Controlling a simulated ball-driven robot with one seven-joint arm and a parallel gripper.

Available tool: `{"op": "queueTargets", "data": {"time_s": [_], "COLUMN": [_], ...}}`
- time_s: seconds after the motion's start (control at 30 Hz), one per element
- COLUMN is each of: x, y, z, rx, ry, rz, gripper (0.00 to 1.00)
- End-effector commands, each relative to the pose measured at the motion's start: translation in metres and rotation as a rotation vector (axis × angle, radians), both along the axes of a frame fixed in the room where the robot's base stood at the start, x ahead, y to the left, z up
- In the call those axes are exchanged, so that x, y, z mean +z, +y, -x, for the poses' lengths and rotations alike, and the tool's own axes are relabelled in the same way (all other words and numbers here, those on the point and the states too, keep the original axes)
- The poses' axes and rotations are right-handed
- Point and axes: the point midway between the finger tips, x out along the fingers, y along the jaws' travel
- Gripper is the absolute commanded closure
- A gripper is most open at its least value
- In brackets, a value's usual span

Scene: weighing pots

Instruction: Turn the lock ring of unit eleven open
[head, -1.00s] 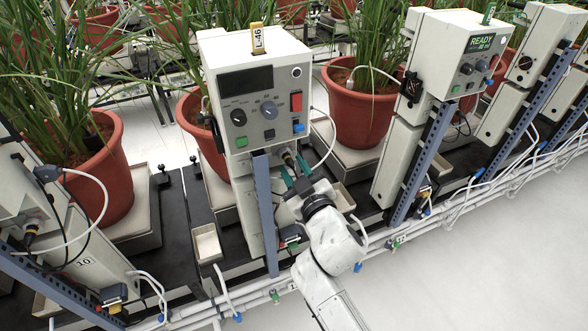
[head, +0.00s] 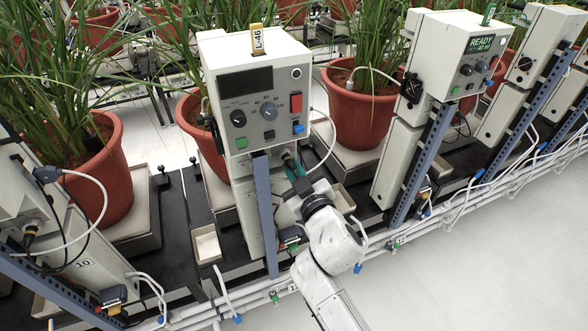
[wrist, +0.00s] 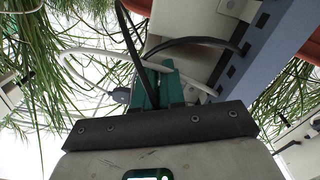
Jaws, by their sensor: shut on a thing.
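Unit eleven (head: 222,83) is the pale box in the middle with a dark screen, knobs and a yellow L-46 tag. Its lock ring (head: 290,156), on the connector low on the right of the box, is small and partly covered by my fingers. My gripper (head: 295,171) reaches up from below with its teal fingers closed on the ring. In the wrist view the green fingers (wrist: 160,88) stand close together, with a black cable running down across them. The ring itself cannot be made out there, so its turn position cannot be told.
A blue-grey slotted post (head: 264,213) stands just left of my gripper, and it shows at the upper right of the wrist view. A white hose (head: 328,143) loops close on the right. Unit ten (head: 85,266) and a READY unit (head: 437,60) flank it. Open floor lies front right.

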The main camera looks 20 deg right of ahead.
Motion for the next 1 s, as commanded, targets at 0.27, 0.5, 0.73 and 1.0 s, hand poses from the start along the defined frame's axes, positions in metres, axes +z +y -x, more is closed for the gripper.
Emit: {"op": "queueTargets", "data": {"time_s": [0.27, 0.5, 0.73, 1.0], "x": [0.0094, 0.0096, 0.0104, 0.0082], "y": [-0.0016, -0.0026, -0.0019, -0.0027], "z": [-0.0007, -0.0008, -0.0009, -0.0007], "rx": [0.006, 0.006, 0.007, 0.006], "ry": [-0.012, -0.015, -0.017, -0.012], "rz": [0.174, 0.231, 0.23, 0.229], "gripper": [1.0, 1.0, 0.84, 0.65]}}
